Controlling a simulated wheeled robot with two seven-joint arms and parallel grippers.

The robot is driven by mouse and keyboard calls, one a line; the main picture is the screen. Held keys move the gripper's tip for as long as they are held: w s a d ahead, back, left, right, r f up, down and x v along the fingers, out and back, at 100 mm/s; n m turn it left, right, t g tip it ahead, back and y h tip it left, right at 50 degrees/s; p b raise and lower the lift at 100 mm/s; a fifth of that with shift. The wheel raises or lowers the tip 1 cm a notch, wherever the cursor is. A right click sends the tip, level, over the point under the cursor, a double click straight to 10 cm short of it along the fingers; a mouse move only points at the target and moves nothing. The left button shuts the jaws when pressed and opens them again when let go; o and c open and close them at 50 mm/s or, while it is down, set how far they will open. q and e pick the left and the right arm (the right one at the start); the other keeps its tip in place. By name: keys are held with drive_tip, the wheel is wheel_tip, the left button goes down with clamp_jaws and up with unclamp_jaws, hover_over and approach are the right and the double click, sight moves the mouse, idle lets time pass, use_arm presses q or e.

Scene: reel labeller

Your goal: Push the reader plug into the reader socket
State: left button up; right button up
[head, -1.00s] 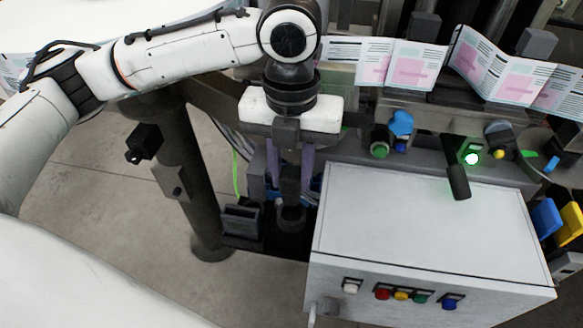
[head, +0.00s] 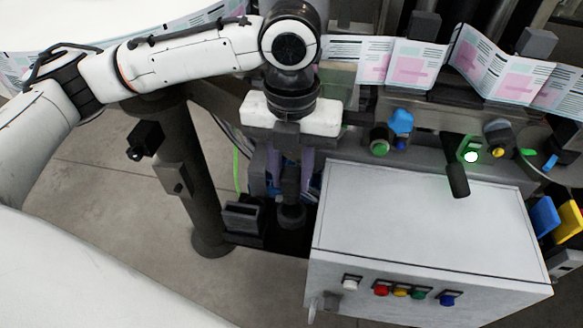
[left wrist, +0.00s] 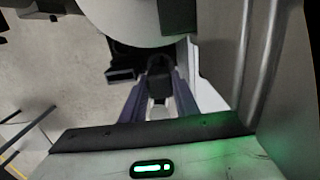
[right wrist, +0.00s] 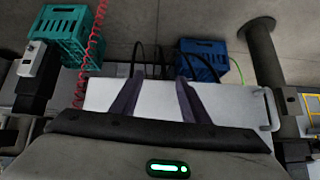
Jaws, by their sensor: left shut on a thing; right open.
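My left gripper (head: 290,185) points down beside the left side of the grey control box. In the left wrist view its two purple-grey fingers are shut on a dark block-like piece, the reader plug (left wrist: 160,82), with a paler part between the fingers. In the head view a dark rounded piece (head: 291,215) shows just below the fingertips; I cannot tell whether it is the plug's end or the reader socket, nor whether plug and socket touch. My right gripper (right wrist: 157,98) is open and empty in the right wrist view, with a pale panel beyond it.
The grey control box (head: 415,215) with coloured buttons stands right of the left gripper. A dark bracket (head: 242,218) sits left of the fingertips. A printed label strip (head: 415,65) runs behind. The right wrist view shows a teal crate (right wrist: 70,30), blue crate (right wrist: 202,62) and red coiled cable (right wrist: 97,35).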

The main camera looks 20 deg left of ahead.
use_arm(q)
drive_tip(key=shift+f, duration=0.75)
drive_tip(key=shift+s, duration=0.1)
drive_tip(key=shift+s+r, duration=0.15)
drive_tip(key=shift+r, duration=0.15)
drive_tip(key=shift+f, duration=0.15)
drive_tip(key=shift+f, duration=0.2)
drive_tip(key=shift+r, duration=0.15)
drive_tip(key=shift+w+d+r, duration=0.15)
drive_tip(key=shift+w, duration=0.05)
idle(0.4)
